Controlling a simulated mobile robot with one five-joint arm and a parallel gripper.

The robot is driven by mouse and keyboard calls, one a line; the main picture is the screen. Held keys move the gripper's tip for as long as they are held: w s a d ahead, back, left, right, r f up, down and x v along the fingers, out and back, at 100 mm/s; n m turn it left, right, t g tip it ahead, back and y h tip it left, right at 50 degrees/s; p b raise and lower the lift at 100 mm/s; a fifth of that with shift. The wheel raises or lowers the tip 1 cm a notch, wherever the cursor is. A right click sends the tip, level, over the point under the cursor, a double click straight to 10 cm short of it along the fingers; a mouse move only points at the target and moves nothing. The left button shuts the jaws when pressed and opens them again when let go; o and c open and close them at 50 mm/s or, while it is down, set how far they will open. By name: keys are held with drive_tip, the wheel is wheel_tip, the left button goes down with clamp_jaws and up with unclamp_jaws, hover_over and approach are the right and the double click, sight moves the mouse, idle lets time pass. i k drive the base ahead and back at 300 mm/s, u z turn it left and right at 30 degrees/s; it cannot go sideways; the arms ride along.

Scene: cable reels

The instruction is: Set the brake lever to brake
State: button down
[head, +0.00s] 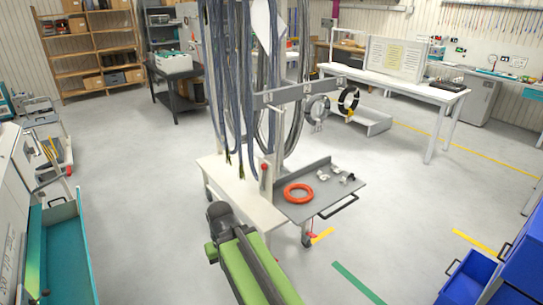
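A small upright lever with a red top (264,170) stands on the cable cart, beside its post and near the left edge of the grey tray. It looks like the brake lever, but any marking by it is too small to read. A small red part (312,236) also shows low by the cart's front caster; I cannot tell what it is. The white cart deck (228,185) and hanging grey cables (245,80) are around the red-topped lever. My green body with a dark arm link is at the bottom centre, in front of the cart. My gripper cannot be made out.
The grey tray (320,205) on the cart holds an orange cable coil (298,193) and small metal parts. A white table (400,85) stands behind. Floor between is clear.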

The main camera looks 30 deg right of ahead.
sight(264, 166)
drive_tip(key=u, duration=0.05)
drive_tip(key=i, duration=1.35)
drive_tip(key=u, duration=0.85)
